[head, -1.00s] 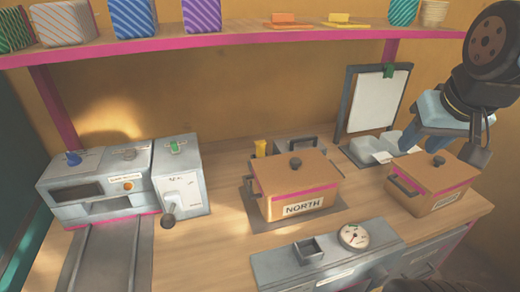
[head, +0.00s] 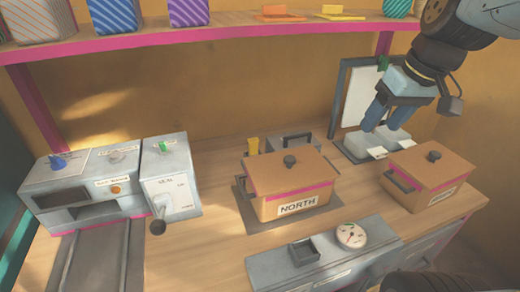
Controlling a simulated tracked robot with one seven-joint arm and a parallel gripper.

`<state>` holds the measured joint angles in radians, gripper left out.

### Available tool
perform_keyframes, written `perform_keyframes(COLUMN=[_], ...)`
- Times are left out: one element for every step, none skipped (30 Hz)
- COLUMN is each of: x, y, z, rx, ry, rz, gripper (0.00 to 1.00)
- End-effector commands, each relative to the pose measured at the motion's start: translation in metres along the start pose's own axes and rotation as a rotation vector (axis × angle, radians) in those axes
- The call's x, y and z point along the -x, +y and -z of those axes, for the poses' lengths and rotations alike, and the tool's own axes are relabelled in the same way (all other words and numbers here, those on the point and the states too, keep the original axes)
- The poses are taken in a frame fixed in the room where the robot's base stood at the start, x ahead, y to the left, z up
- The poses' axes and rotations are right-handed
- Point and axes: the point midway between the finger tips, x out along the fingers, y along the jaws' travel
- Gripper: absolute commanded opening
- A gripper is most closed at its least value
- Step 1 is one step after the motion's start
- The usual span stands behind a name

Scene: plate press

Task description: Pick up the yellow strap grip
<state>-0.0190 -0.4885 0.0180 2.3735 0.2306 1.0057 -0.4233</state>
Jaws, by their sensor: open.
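A flat yellow piece with a raised block (head: 332,13) lies on the shelf, beside a similar orange piece (head: 280,12). I cannot tell for sure which of the yellow things is the strap grip. My gripper (head: 386,116) is at the upper right, with its blue fingers open and pointing down. It is empty, in front of the clipboard and above the pale trays, below the shelf and well to the right of the yellow things.
The lidded NORTH box (head: 290,185) stands mid-counter, and another lidded box (head: 430,178) stands right. A clipboard (head: 357,95) and pale trays (head: 372,143) are behind. A grey machine (head: 110,185) stands left, a gauge unit (head: 330,245) in front. The shelf (head: 230,30) overhangs the back.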

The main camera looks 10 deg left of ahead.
Motion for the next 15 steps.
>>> perform_keyframes(x=[-0.007,-0.010,-0.015,-0.018,-0.022,-0.027,-0.032,-0.036,-0.041,-0.046,-0.050,-0.056,-0.061,-0.066,-0.073], y=[-0.002,-0.003,-0.005,-0.007,-0.008,-0.011,-0.012,-0.014,-0.016,-0.018,-0.019,-0.021,-0.022,-0.024,-0.025], z=[0.011,0.017,0.025,0.031,0.037,0.045,0.051,0.058,0.066,0.072,0.079,0.086,0.093,0.099,0.107], rx=[0.040,0.068,0.105,0.134,0.162,0.199,0.227,0.254,0.291,0.317,0.345,0.379,0.406,0.432,0.466], ry=[-0.026,-0.036,-0.049,-0.058,-0.065,-0.073,-0.079,-0.083,-0.086,-0.088,-0.087,-0.086,-0.083,-0.079,-0.073], rz=[0.041,0.066,0.101,0.127,0.153,0.189,0.216,0.243,0.280,0.308,0.335,0.372,0.400,0.427,0.464], gripper=[0.60,0.60,0.60,0.60,0.60,0.60,0.60,0.60,0.60,0.60,0.60,0.60,0.60,0.60,0.60])
